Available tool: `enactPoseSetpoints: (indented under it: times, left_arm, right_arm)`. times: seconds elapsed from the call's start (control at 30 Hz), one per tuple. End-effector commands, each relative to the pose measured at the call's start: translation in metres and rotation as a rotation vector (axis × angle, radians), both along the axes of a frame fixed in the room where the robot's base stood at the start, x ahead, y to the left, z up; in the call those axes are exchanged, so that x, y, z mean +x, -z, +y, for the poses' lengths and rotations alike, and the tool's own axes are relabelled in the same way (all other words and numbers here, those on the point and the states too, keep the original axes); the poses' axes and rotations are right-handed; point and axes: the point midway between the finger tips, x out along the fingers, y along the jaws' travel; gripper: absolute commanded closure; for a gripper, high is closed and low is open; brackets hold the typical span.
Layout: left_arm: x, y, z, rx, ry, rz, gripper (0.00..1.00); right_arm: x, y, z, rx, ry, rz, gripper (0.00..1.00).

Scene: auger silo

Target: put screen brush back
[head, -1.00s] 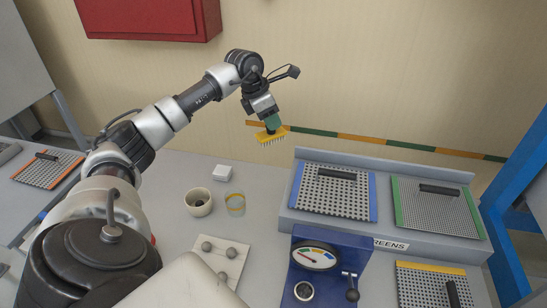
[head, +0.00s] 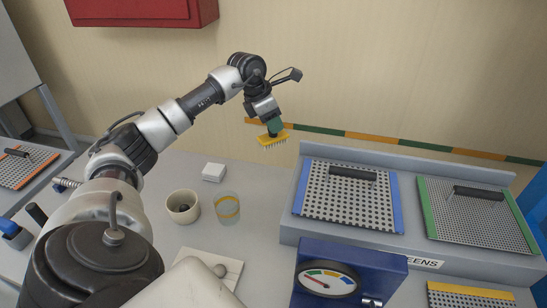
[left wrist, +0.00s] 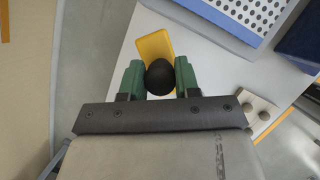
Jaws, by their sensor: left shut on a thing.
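The screen brush (head: 273,139) is a yellow block with pale bristles facing down. My left gripper (head: 274,125), with green fingers, is shut on it and holds it up in front of the beige wall, above the back of the bench. In the left wrist view the brush's black round knob (left wrist: 160,77) sits between the two green fingers (left wrist: 159,80), and its yellow block (left wrist: 154,46) shows beyond the knob. My right gripper is not in view.
Screens (head: 348,195) lie on a raised rack at right, behind a blue gauge box (head: 345,272).

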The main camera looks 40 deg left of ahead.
Motion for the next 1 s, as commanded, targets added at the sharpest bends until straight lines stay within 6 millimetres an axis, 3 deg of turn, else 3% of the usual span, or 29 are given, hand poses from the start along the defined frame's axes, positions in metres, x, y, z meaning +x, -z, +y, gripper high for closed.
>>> enactPoseSetpoints:
  times: [0.03, 0.1, 0.3, 0.47, 0.7, 1.0]
  left_arm:
    - [0.000, 0.030, 0.000, 0.000, 0.000, 0.000, 0.91]
    - [0.000, 0.049, 0.000, 0.000, 0.000, 0.000, 0.91]
    - [0.000, 0.077, 0.000, 0.000, 0.000, -0.001, 0.91]
    - [0.000, 0.089, 0.000, 0.000, 0.000, 0.001, 0.91]
    - [-0.001, 0.130, 0.000, -0.001, -0.001, 0.004, 0.91]
    - [-0.001, 0.158, 0.000, -0.001, -0.001, 0.004, 0.91]
  right_arm:
    - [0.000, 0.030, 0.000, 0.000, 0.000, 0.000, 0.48]
    - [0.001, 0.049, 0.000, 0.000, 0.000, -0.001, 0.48]
    - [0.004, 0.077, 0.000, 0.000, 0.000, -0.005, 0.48]
    - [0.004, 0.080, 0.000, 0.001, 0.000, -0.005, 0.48]
    - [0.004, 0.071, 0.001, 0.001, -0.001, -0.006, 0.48]
    - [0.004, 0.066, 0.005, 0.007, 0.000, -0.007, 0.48]
